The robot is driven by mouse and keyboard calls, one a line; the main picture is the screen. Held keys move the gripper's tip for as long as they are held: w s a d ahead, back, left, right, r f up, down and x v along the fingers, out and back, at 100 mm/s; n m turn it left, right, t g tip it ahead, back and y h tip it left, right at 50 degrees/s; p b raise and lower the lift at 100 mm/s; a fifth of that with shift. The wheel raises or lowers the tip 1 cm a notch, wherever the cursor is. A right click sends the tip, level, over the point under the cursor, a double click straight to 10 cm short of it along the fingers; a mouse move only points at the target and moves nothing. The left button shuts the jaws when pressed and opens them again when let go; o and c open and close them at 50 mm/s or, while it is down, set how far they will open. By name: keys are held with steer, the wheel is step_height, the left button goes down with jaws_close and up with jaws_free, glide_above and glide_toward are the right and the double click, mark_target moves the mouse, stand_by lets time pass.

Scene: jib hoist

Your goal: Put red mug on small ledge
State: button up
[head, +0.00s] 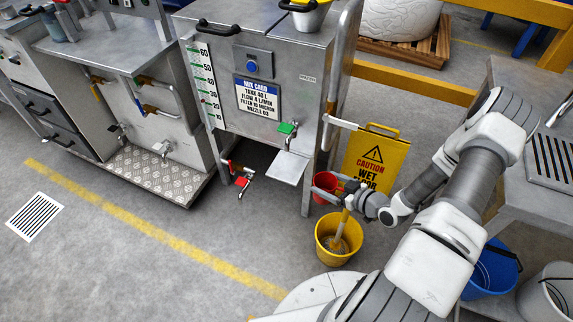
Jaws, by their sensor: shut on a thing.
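The red mug (321,186) is held between the jaws of my gripper (324,189), which is shut on it. The fingers and palm hide part of the mug, so I cannot tell whether it is exactly upright. The small ledge (286,168) is a bare grey plate at the front of the metal tank cabinet, below a green-handled tap (287,129). My gripper and the mug are to the right of the ledge and apart from it in the picture, near the cabinet's right front leg.
A yellow bucket (325,251) with a yellow handle standing in it is on the floor below my gripper. A yellow wet-floor sign (376,160) stands behind. A red-handled tap (241,181) juts out low at left. The floor in front of the cabinet is clear.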

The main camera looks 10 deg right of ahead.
steer(key=w+a, duration=0.2)
steer(key=w, duration=0.1)
steer(key=w+a+b, duration=0.1)
steer(key=w+a, duration=0.1)
steer(key=w, duration=0.2)
steer(key=w+a+b, duration=0.1)
steer(key=w+a, duration=0.1)
steer(key=w, duration=0.2)
steer(key=shift+a, duration=0.4)
steer(key=w+a+b, duration=0.1)
steer(key=w, duration=0.1)
steer(key=w+a, duration=0.1)
steer(key=w, duration=0.1)
steer(key=shift+a+f+b, duration=0.15)
steer(key=shift+a+b, duration=0.05)
steer(key=shift+b, duration=0.2)
steer(key=shift+s, duration=0.15)
steer(key=shift+f, duration=0.1)
steer(key=shift+f, duration=0.15)
steer(key=o, duration=1.1)
steer(key=shift+d, duration=0.1)
